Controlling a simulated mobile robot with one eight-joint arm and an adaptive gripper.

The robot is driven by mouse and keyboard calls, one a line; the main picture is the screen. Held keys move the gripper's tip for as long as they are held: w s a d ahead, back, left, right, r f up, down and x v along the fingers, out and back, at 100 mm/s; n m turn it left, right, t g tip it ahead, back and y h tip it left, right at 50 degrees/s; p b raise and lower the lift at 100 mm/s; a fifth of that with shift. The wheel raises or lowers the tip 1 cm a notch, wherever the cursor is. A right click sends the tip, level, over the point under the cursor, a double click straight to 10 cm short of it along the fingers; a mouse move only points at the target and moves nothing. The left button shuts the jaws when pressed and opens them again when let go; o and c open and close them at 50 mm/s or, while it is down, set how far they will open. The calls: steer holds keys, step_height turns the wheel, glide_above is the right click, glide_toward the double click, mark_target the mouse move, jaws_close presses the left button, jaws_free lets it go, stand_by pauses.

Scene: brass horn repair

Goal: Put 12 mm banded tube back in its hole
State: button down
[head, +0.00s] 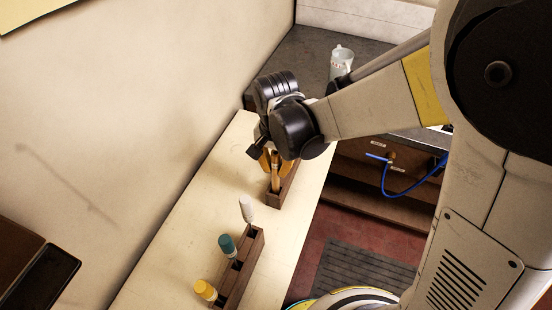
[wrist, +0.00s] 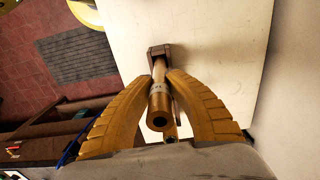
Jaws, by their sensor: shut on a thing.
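The banded tube (wrist: 159,98) is a brass-coloured hollow tube with a paler silvery band, its open end facing the wrist camera. My gripper (wrist: 168,85) has its two tan ribbed fingers shut on it. In the head view, my gripper (head: 270,161) is over a brown wooden rack (head: 287,188), with the tube (head: 275,182) below the fingers. In the wrist view the tube's far end overlaps a wooden block (wrist: 153,49). I cannot tell whether it is in a hole or above one. A second brass piece shows partly behind the tube's near end.
A second wooden rack (head: 249,262) nearer the camera holds pieces with white (head: 246,204), teal (head: 228,243) and yellow (head: 205,290) tops. A white jug (head: 341,62) stands on the dark counter behind. The wall runs close along the left of the pale bench (head: 180,268).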

steer(key=shift+f+b, duration=2.15)
steer(key=shift+f, duration=0.3)
steer(key=c, duration=1.3)
jaws_free()
steer(key=shift+r, duration=0.15)
step_height(320, 180, up, 12)
glide_above(276, 178)
steer(key=w, duration=0.1)
steer(key=shift+a, duration=0.1)
steer(key=s+d+f+n+t+b, duration=0.1)
steer(key=s+d+n+t+b, duration=0.1)
steer(key=d, duration=0.8)
steer(key=s+d+f+n+t+b, duration=0.1)
steer(key=s+d+t+b, duration=0.3)
steer(key=d, duration=0.7)
steer(key=shift+s+f+n+t, duration=0.2)
steer(key=shift+s+n+t, duration=0.2)
steer(key=shift+s+t, duration=0.1)
